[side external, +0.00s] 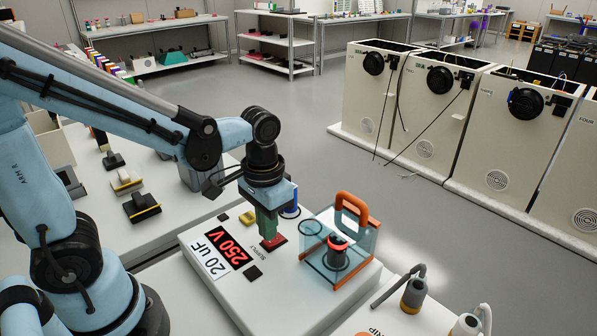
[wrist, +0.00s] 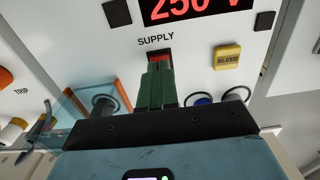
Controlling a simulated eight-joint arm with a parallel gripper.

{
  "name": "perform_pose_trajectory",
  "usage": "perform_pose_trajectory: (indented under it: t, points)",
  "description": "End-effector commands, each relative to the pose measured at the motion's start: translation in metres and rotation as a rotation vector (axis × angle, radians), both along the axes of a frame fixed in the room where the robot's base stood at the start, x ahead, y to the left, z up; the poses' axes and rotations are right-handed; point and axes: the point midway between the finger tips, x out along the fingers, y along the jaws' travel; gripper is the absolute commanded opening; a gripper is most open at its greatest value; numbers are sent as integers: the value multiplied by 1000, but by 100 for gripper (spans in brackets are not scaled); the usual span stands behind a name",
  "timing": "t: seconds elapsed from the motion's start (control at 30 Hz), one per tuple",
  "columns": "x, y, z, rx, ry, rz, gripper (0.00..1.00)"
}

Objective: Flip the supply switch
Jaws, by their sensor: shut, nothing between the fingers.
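The supply switch (side external: 275,243) is a red part on the white panel box (side external: 205,262), beside the SUPPLY label. In the wrist view, a strip of the red switch (wrist: 159,57) shows just beyond my fingertips, next to the same label. My gripper (side external: 268,234) has green fingers, pressed together with nothing between them. They point down at the switch, touching it or very close; I cannot tell which. In the wrist view, my gripper (wrist: 158,68) hides most of the switch, so its position is unclear. The red display (side external: 231,248) reads 250 V.
A clear box with an orange handle (side external: 352,208) stands right of the switch. A yellow BLEED button (wrist: 228,57) and a blue-ringed post (side external: 290,211) are close by. A grey-tipped cable connector (side external: 412,294) stands at the front right. Grey floor lies beyond the bench.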

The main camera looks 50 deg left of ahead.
Motion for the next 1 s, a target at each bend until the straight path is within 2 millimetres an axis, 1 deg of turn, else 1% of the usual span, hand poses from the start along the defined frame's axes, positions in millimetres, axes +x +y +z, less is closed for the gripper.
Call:
perform_pose_trajectory:
  t: [1.0]
  points:
    - [0,0,-14,0,0,0,0]
